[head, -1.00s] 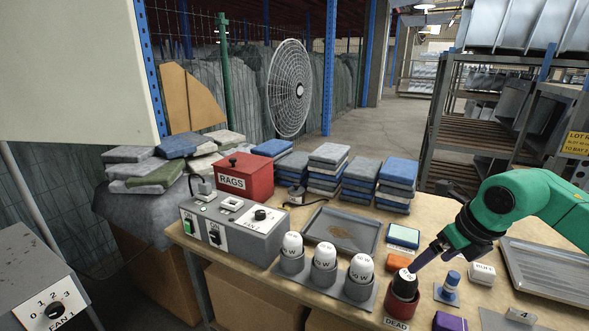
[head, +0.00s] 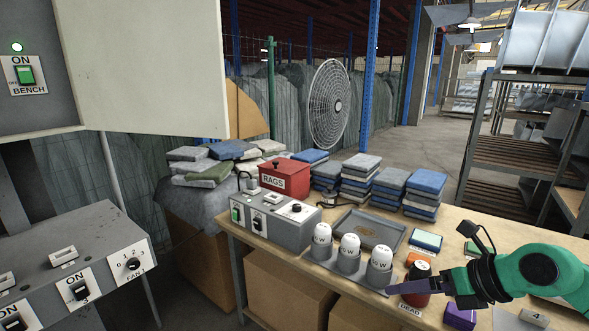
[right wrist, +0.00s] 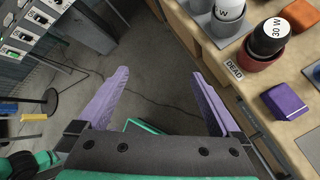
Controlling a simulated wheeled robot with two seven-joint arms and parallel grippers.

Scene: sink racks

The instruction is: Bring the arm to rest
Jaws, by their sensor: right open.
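My right gripper (head: 397,289) comes in from the right on its green arm in the head view, in front of the bench's near edge. In the right wrist view its two purple fingers (right wrist: 157,76) are spread wide, with nothing between them but the concrete floor below. A dark red pot (head: 417,298) by a DEAD label lies behind the fingers in the head view. In the right wrist view the pot (right wrist: 252,65) holds a 30 W bulb (right wrist: 268,38) and is apart from the fingers. My left gripper is not in view.
The wooden bench (head: 455,228) carries white bulbs (head: 350,245) in grey holders, a grey tray (head: 370,230), a red RAGS box (head: 286,176) and a purple block (head: 459,316). A grey switch box (head: 72,268) stands left.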

